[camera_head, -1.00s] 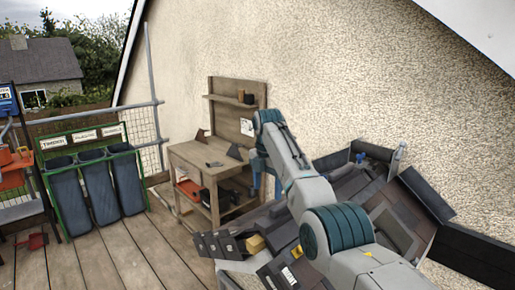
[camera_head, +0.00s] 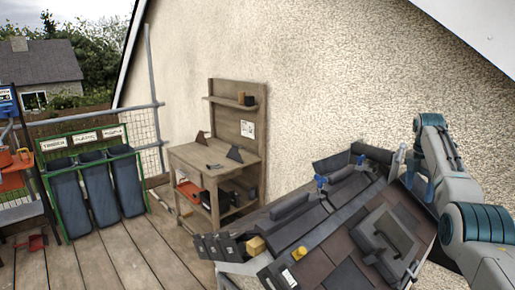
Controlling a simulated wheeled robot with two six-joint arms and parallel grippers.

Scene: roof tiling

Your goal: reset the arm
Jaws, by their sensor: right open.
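My right arm comes in from the right edge, grey with teal joints. Its gripper (camera_head: 416,186) points down at the right side of the tiled roof section (camera_head: 345,205), in front of the textured wall. The gripper is open, and I see nothing held in it. Its fingertips are small in the view, and I cannot tell whether they touch anything. My left gripper is not in view.
A wooden workbench (camera_head: 205,160) stands against the wall. Green-framed bins (camera_head: 95,185) stand at left. The plank floor (camera_head: 115,260) between is largely clear.

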